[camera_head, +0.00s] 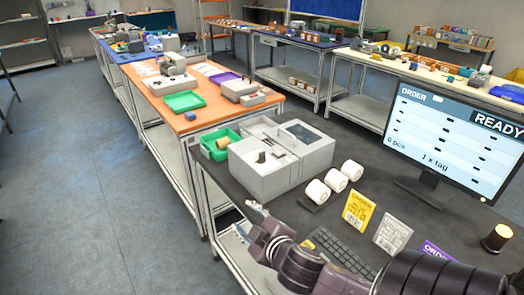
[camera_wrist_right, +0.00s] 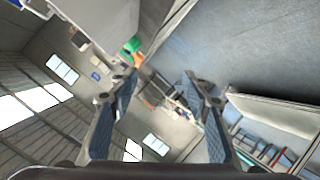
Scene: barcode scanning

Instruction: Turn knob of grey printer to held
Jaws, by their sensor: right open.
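The grey printer (camera_head: 268,183) stands on the dark desk at the centre of the head view. A small dark part (camera_head: 261,157) shows on its top near the front; I cannot tell whether it is the knob. My right gripper (camera_head: 258,207) is in front of the printer and a little below it, near the desk's left edge, apart from the printer. In the right wrist view the gripper (camera_wrist_right: 158,82) has its two fingers spread with nothing between them. My left gripper is in neither view.
A green bin (camera_head: 208,148) stands left of the printer. White rolls (camera_head: 317,192), a yellow card (camera_head: 357,210), a keyboard (camera_head: 343,258) and a monitor (camera_head: 455,135) are to the right. An orange-topped table (camera_head: 205,118) stands behind. Floor at left is clear.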

